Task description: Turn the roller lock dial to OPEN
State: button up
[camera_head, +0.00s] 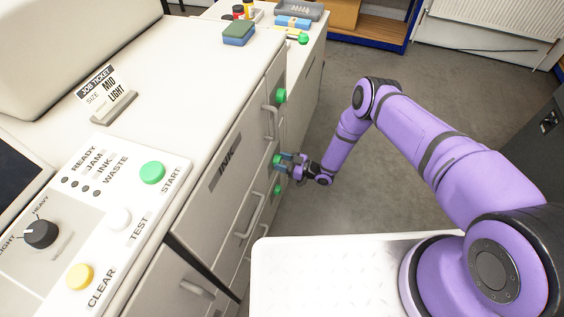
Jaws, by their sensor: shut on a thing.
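My gripper (286,160) is at the front of the machine, at the end of my purple arm. It is shut on a green knob (277,160) on the machine's front, beside the INK panel. Any OPEN marking on this knob is too small or hidden to read. Two more green knobs show on the front, one above (281,96) and one below (277,190). I cannot tell from labels which of them is the roller lock dial.
The front has several bar handles (243,222) close to my gripper. The top carries a control panel with a black dial (40,234), a job ticket stand (114,108) and a sponge (239,34). Grey floor (310,65) lies open beyond my arm.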

jog(key=o, duration=0.9)
jog(key=shift+d, duration=0.1)
jog(key=v, duration=1)
jog(key=shift+s+d, duration=0.15)
jog(key=shift+d, duration=0.2)
